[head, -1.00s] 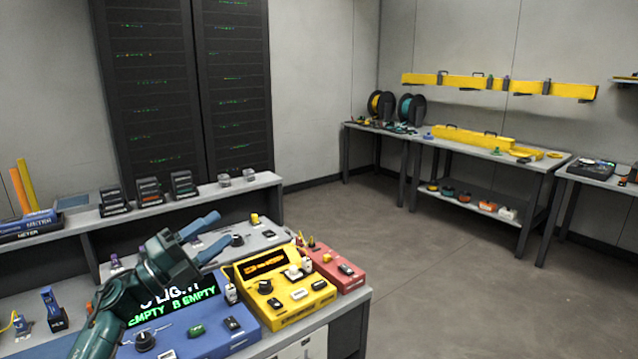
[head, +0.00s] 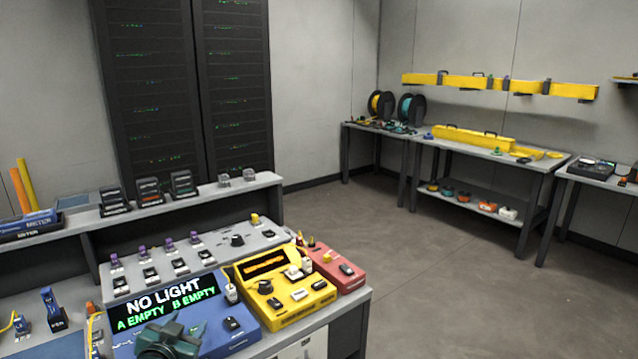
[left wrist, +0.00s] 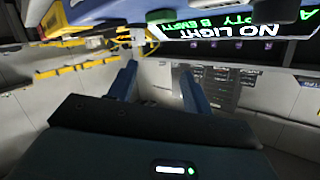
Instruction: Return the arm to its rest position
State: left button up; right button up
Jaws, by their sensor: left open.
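My left gripper shows in the left wrist view (left wrist: 160,85) with its two blue fingers apart and nothing between them. In the head view only a dark teal part of my left arm shows at the bottom edge, in front of the blue device; the fingers are hard to make out there. The blue device (head: 243,341) has a screen (head: 165,301) reading "NO LIGHT" and "A EMPTY B EMPTY". It also shows upside down at the top of the left wrist view (left wrist: 240,28). My right gripper is in neither view.
A yellow device (head: 290,310) and a red device (head: 340,272) stand right of the blue one. A grey panel (head: 205,243) with switches lies behind. A raised shelf (head: 150,218) runs along the back. Dark racks (head: 180,90) stand behind it. The floor (head: 430,270) to the right is clear.

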pick_arm(q)
jog(key=s+d+f+g+h, duration=0.1)
jog(key=s+d+f, duration=0.3)
jog(key=s, duration=0.6)
jog(key=s+d+f+g+h, duration=0.1)
jog(key=s+d+f, duration=0.3)
jog(key=s, duration=0.6)
jog(key=s+d+f+g+h, duration=0.1)
jog(key=s+d+f, duration=0.4)
jog(key=s, duration=0.5)
jog(key=shift+s+d+n+g, duration=0.3)
jog(key=shift+s+d+g, duration=0.15)
jog(key=shift+g, duration=0.35)
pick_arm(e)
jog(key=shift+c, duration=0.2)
